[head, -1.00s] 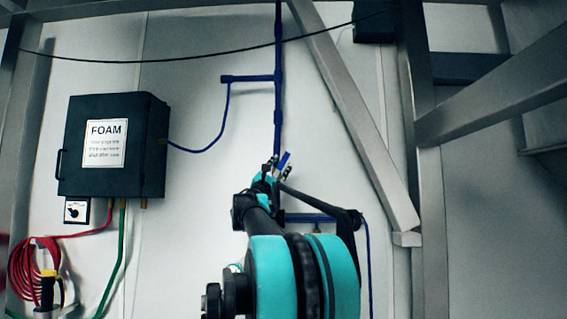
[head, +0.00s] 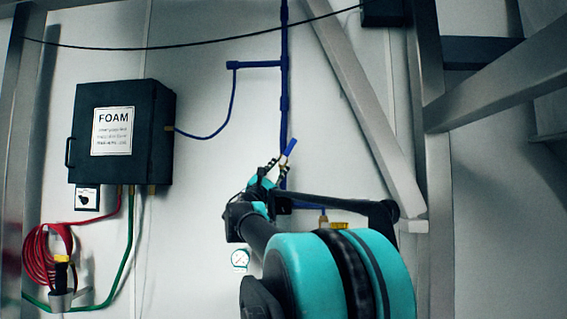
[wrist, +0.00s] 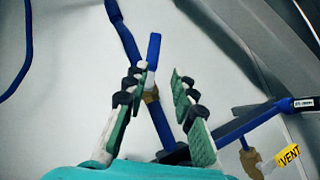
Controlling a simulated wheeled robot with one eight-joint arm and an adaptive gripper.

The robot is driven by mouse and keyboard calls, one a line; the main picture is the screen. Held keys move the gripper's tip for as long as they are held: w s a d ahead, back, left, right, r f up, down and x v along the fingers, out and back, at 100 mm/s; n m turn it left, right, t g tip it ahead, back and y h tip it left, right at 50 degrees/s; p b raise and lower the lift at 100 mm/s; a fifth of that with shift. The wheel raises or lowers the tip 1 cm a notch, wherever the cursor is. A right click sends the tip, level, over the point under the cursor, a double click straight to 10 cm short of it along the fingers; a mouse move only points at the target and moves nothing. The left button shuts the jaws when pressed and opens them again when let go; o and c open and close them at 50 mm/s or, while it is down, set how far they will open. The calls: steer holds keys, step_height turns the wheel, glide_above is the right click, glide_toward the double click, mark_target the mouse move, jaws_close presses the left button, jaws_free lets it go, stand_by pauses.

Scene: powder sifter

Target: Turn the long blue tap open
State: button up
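The long blue tap handle (wrist: 154,50) shows in the wrist view, pointing up from a brass valve body (wrist: 151,96) on the blue pipe (wrist: 126,40). My gripper (wrist: 158,70) is open, with one green-padded finger on each side of the picture. The handle's lower part shows between the fingertips, closer to the left one; I cannot tell whether they touch. In the head view the blue handle (head: 290,147) tilts up to the right, just beside my gripper (head: 270,168). The valve body is hidden there behind the gripper.
A black FOAM box (head: 122,135) hangs at the left, with a red hose coil (head: 38,258) below. A pressure gauge (head: 240,259) is left of my arm. A VENT tag (wrist: 288,155) and another brass fitting (wrist: 250,160) are lower right. A diagonal metal beam (head: 370,110) stands right.

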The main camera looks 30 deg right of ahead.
steer(key=d+f+m+g, duration=0.1)
steer(key=d, duration=0.1)
steer(key=s+d+f+m+g, duration=0.1)
steer(key=d, duration=0.1)
steer(key=s+d+f+m+g, duration=0.1)
steer(key=d+m+g, duration=0.1)
steer(key=shift+f, duration=0.15)
jaws_close()
steer(key=s+d+f+m+g+y, duration=0.4)
steer(key=d+f+m, duration=0.15)
steer(key=f, duration=0.25)
steer(key=s+d+f+m+g+y, duration=0.35)
steer(key=d+f+m, duration=0.2)
steer(key=f, duration=0.25)
steer(key=m+t+y, duration=1.8)
steer(key=m+t, duration=0.2)
steer(key=m, duration=0.2)
glide_toward(288, 151)
steer(key=s+d+f, duration=0.2)
steer(key=s+d, duration=0.3)
steer(key=d, duration=0.1)
steer(key=a+r+x, duration=0.1)
steer(key=a+x, duration=0.1)
steer(key=x, duration=1)
